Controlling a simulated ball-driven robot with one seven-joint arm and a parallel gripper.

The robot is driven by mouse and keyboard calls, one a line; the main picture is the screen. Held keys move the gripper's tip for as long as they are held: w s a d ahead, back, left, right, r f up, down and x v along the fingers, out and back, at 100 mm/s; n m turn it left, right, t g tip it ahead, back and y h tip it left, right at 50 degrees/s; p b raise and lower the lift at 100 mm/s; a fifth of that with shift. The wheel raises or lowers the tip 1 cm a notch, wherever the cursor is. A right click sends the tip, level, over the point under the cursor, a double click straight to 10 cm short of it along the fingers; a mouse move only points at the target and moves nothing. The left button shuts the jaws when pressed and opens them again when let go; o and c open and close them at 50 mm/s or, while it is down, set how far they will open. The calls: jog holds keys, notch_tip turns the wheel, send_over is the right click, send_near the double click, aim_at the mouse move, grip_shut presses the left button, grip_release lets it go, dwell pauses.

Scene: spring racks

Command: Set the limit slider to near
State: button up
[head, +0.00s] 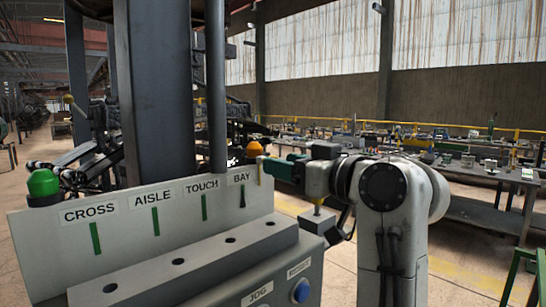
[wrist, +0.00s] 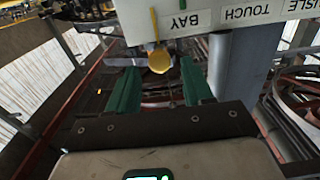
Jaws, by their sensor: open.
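A white panel (head: 140,225) carries the labels CROSS, AISLE, TOUCH and BAY, most with a green slot or bar below. No label reading limit or near is legible. My gripper (head: 264,168) is at the panel's right end, beside the BAY label. In the wrist view my gripper (wrist: 159,72) is open, its two green fingers apart. A round yellow knob (wrist: 159,61) on a thin stem shows between the fingertips, at the panel's edge. I see no finger closed on it. Whether this is the limit slider I cannot tell.
A grey box (head: 190,265) with several holes, a JOG label and a blue button (head: 300,291) stands before the panel. A green dome (head: 43,182) and an orange dome (head: 254,150) stand by the panel. A dark column (head: 155,90) rises behind. Workbenches (head: 480,175) are at the right.

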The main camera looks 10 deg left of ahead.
jog(key=shift+p+x, duration=0.35)
jog(key=shift+x, duration=1.7)
grip_shut()
